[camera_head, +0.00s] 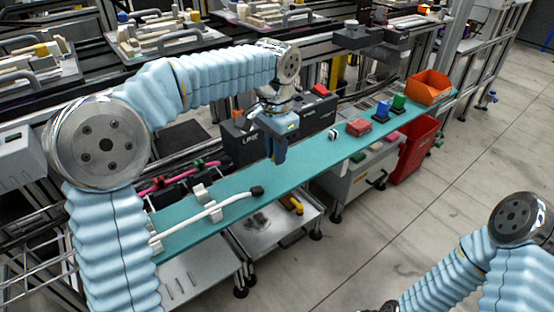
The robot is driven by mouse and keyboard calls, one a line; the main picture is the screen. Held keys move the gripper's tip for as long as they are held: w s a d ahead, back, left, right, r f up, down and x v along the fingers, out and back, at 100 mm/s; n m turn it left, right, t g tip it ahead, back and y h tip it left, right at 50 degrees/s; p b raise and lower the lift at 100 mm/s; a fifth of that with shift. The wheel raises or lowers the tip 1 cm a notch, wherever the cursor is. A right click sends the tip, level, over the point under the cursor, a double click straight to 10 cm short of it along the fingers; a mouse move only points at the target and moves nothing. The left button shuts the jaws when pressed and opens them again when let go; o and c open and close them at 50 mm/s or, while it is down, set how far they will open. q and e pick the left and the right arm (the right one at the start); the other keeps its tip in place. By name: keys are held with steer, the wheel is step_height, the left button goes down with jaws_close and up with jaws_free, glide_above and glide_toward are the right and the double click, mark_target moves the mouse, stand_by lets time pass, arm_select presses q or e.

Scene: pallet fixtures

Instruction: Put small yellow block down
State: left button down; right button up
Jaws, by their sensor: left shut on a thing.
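My left gripper (279,152) hangs fingers-down over the middle of the teal bench top (316,160). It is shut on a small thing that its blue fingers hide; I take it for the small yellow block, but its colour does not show. I cannot tell whether it touches the bench. My right arm is at the lower right, and its gripper is out of the picture.
A white cable (205,214) in holders lies along the near left of the bench. Dark cases (240,146) stand behind.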

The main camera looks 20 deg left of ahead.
arm_select(q)
steer(key=shift+w+f, duration=0.15)
steer(key=shift+f, duration=0.8)
steer(key=shift+w+f, duration=0.15)
steer(key=shift+f, duration=0.8)
steer(key=shift+f, duration=0.1)
steer(key=c, duration=1.1)
jaws_free()
steer(key=shift+o, duration=0.2)
step_height(320, 180, up, 12)
steer(key=shift+r+p, duration=0.15)
steer(key=shift+p, duration=0.65)
